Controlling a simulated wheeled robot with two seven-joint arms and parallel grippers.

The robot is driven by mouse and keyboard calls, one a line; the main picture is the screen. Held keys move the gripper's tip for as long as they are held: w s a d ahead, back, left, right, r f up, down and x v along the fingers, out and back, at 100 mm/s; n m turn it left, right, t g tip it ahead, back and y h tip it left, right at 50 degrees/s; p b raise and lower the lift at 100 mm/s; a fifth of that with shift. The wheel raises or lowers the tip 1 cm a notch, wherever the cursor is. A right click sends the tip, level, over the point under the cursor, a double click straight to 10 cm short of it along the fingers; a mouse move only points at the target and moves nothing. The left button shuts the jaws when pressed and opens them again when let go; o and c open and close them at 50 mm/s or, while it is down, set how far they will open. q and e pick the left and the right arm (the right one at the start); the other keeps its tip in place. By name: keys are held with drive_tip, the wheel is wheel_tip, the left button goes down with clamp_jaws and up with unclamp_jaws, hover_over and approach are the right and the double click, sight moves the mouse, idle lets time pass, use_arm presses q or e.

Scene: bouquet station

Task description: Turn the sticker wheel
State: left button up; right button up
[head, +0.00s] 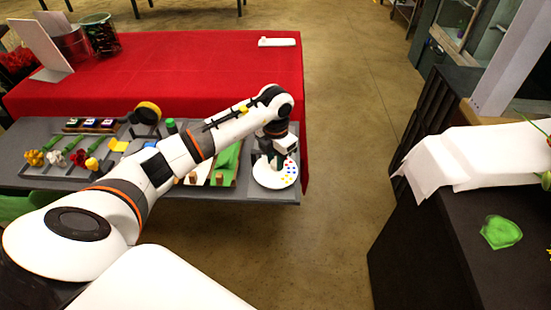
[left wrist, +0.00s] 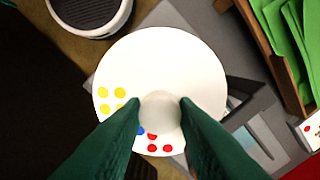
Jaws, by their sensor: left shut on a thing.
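The sticker wheel (head: 275,181) is a white disc with coloured dots at the right end of the grey table. It also shows in the left wrist view (left wrist: 160,60), with yellow, blue and red dots on its near and left parts. A pale round knob (left wrist: 160,107) stands at its middle. My left gripper (head: 272,157) points down over the wheel; in the left wrist view its green fingers (left wrist: 160,117) are shut on the knob from both sides. The fingers hide part of the near side of the wheel. My right gripper is not in view.
A tray of green sheets (head: 228,158) lies left of the wheel. Flowers (head: 78,158) and small items lie on the grey table (head: 20,180) farther left. A red-covered table (head: 200,75) stands behind. A dark counter (head: 450,240) is at the right, past open floor.

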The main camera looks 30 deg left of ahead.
use_arm(q)
drive_tip(key=n, duration=0.7)
drive_tip(key=shift+r, duration=0.1)
drive_tip(key=n, duration=0.6)
drive_tip(key=n+p, duration=0.1)
drive_tip(key=n, duration=0.5)
drive_tip(key=shift+w+n+p, duration=0.1)
drive_tip(key=shift+n+p, duration=0.2)
drive_tip(key=shift+p, duration=0.1)
drive_tip(key=n+p, duration=0.1)
drive_tip(key=n, duration=0.2)
drive_tip(key=shift+r+n, duration=0.1)
drive_tip(key=shift+n, duration=0.2)
drive_tip(key=shift+a+n+p, duration=0.1)
drive_tip(key=shift+n+p, duration=0.45)
drive_tip(key=shift+n, duration=1.35)
